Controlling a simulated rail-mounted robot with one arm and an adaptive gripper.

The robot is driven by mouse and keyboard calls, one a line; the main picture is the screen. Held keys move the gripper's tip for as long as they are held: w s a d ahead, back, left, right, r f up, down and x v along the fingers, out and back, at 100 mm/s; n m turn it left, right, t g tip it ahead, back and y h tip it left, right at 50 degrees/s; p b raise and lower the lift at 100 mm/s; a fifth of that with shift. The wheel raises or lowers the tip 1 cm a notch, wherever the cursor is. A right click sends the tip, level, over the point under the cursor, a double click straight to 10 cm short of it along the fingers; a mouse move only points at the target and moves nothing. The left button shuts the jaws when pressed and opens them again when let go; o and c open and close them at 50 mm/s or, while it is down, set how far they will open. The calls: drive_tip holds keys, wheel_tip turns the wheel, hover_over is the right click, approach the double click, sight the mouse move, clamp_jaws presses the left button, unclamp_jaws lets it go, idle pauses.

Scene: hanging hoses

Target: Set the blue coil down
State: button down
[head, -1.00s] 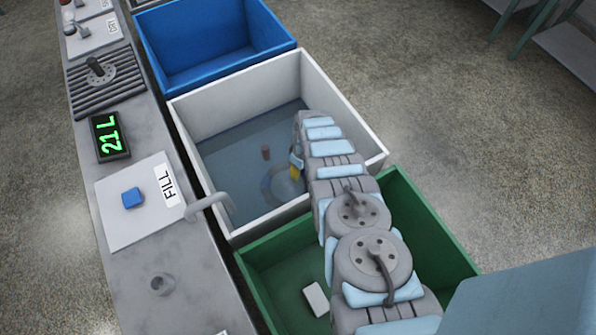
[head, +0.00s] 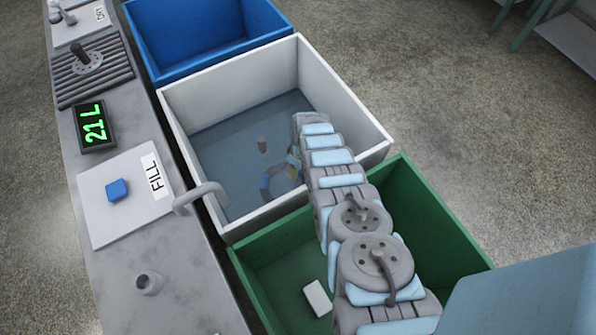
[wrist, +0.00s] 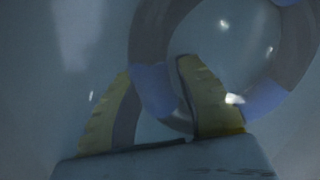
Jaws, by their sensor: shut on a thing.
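The coil (head: 265,185) is a grey ring with blue bands. It is in the water inside the white tub (head: 345,95), towards the tub's near right side. In the wrist view the coil (wrist: 150,85) shows large and dim, with its lower left rim between my two yellow fingers. My gripper (wrist: 155,68) is shut on this rim, one finger outside the ring and one overlapping its opening. In the head view my arm reaches down into the tub and hides most of the gripper. I cannot tell whether the coil touches the tub floor.
A small brown peg-like thing (head: 263,146) shows in the water. A blue tub (head: 185,65) stands behind and a green tub (head: 430,215) in front, holding a pale block (head: 317,298).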

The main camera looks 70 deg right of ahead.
drive_tip(key=c, duration=0.8)
unclamp_jaws()
drive_tip(key=r+p, duration=0.3)
drive_tip(key=r, duration=0.1)
drive_tip(key=d+r+p, duration=0.1)
drive_tip(key=r+p, duration=0.2)
drive_tip(key=r, duration=0.1)
drive_tip(key=r+p, duration=0.3)
drive_tip(key=r, duration=0.1)
drive_tip(key=shift+s+d, duration=0.25)
drive_tip(key=shift+s, duration=0.05)
